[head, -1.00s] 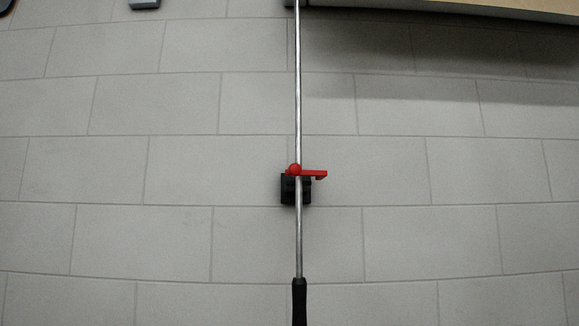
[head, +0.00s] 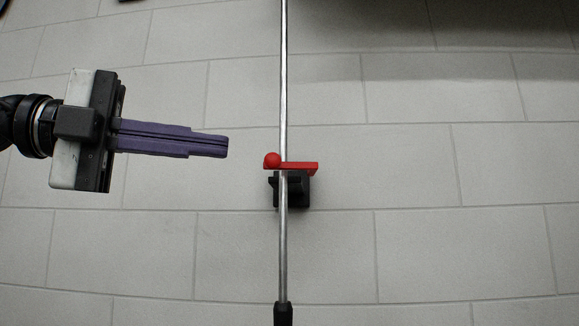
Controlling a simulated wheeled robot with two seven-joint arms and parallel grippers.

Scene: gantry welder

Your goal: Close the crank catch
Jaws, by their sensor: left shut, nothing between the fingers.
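The crank catch is a red lever (head: 300,166) with a round red knob (head: 272,160) at its left end. It sits at a black bracket (head: 292,190) on the grey block wall. The lever lies roughly level and crosses the metal crank rod (head: 284,90), which runs upright through the picture. The rod's black grip (head: 284,314) shows at the bottom edge. My left gripper (head: 226,146) is left of the knob, its purple fingers shut together and pointing right. A gap separates the fingertips from the knob. My right gripper is not in view.
The block wall (head: 480,240) fills the background. The area right of the rod is clear. Small dark things show at the top left edge, too cut off to tell.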

